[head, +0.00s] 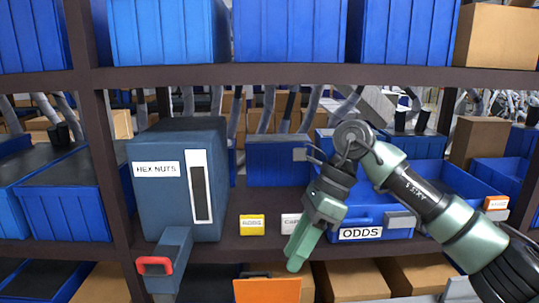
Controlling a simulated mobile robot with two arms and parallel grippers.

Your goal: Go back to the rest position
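My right gripper (300,253) hangs from its green and dark arm, which comes in from the lower right. Its green fingers point down and slightly left, in front of the middle shelf. It is beside the left end of the blue ODDS bin (377,221). I see the fingers nearly edge-on, so their gap is hidden. No held object shows at the fingertips. My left gripper is not in view.
A dark blue HEX NUTS dispenser (176,205) with a red-rimmed chute (155,265) stands left on the middle shelf. An orange panel (267,290) is at the bottom. A dark shelf post (108,165) stands left of the dispenser.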

